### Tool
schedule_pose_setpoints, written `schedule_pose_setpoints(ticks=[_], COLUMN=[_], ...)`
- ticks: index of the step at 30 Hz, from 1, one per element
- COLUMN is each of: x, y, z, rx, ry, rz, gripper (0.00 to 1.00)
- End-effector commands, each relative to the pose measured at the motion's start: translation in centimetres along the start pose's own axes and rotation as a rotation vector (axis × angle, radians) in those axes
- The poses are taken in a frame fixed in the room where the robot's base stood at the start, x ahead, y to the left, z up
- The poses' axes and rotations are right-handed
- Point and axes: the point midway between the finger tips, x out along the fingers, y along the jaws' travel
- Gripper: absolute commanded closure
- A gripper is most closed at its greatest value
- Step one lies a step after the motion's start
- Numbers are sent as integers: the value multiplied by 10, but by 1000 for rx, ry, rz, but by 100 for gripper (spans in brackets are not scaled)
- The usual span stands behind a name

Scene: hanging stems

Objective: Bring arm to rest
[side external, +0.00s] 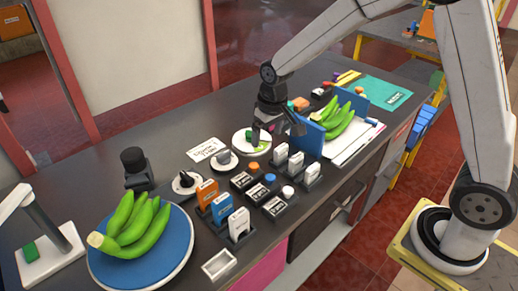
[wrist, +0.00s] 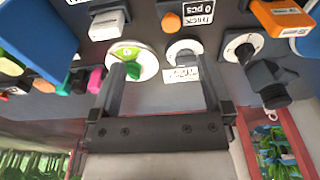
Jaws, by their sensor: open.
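My gripper (side external: 278,136) hangs over the dark worktop in the side view, close to a white round dish (side external: 240,146) with green on it. In the wrist view my gripper (wrist: 163,75) shows two grey fingers set wide apart with nothing held between them. The fingers overlap the white dish (wrist: 142,56) and a small white dial (wrist: 183,42) in that view. Whether the fingertips touch anything is unclear. One green banana bunch (side external: 138,222) lies on a blue round plate (side external: 100,262) at the front left. Another green bunch (side external: 342,122) sits between blue uprights (side external: 310,139) at the right.
Labelled blocks and buttons (side external: 250,190) crowd the worktop's middle. A dark knobbed post (side external: 135,168) and a white stand with a green block (side external: 31,250) are at left. A teal mat (side external: 385,92) lies at the far right. The worktop's back left is clear.

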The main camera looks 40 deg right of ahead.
Motion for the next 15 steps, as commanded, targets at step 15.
schedule_pose_setpoints(ticks=[15], x=[-17], y=[20], z=[121], rx=[-8], ry=[81], rz=[3], gripper=[0])
